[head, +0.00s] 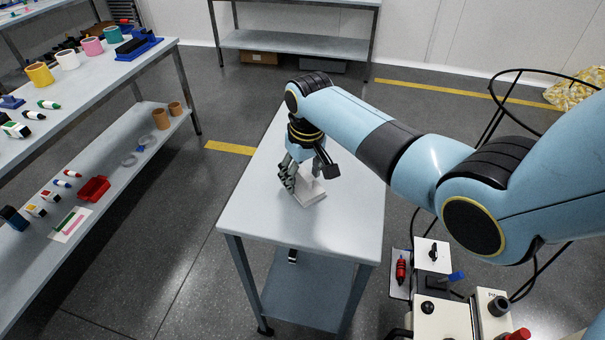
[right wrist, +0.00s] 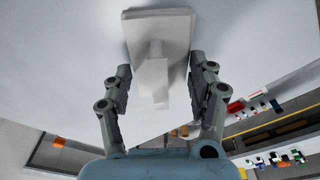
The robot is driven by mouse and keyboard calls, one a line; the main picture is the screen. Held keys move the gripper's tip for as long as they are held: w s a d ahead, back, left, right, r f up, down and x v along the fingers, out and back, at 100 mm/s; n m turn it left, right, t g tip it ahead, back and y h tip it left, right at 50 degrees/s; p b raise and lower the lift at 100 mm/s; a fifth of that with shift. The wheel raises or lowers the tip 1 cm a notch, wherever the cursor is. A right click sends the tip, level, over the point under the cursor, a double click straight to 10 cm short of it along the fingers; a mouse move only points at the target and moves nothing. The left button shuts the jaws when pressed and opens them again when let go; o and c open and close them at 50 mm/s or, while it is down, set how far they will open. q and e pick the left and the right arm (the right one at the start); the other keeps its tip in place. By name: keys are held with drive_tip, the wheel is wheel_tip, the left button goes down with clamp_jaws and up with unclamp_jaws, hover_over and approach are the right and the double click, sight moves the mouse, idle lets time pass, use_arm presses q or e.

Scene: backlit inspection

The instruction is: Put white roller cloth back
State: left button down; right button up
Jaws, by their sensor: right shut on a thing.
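A white piece with a flat rectangular base (head: 310,195) and an upright stem is on the pale blue table (head: 258,208); I take it for the white roller cloth, though no cloth texture shows. My right gripper (head: 302,177) points down over it, shut on its stem. In the right wrist view, the stem (right wrist: 155,80) is between the two fingers of my right gripper (right wrist: 160,92), with the base (right wrist: 158,28) beyond. I cannot tell whether the base touches the table. My left gripper is out of view.
A long bench (head: 90,78) at left holds yellow, white, pink and teal cylinders, a blue holder (head: 138,46) and small bottles. Its lower shelf has a red tray (head: 94,189). A control cart (head: 440,307) stands right of the table. The table's front half is clear.

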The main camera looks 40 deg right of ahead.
sight(306, 177)
drive_tip(key=o, duration=1)
drive_tip(key=shift+f, duration=0.1)
drive_tip(key=r, duration=0.4)
drive_tip(key=s+r, duration=0.1)
drive_tip(key=r, duration=0.7)
drive_tip(key=shift+s+a+p, duration=0.1)
drive_tip(key=shift+s+p, duration=0.15)
drive_tip(key=shift+p, duration=0.1)
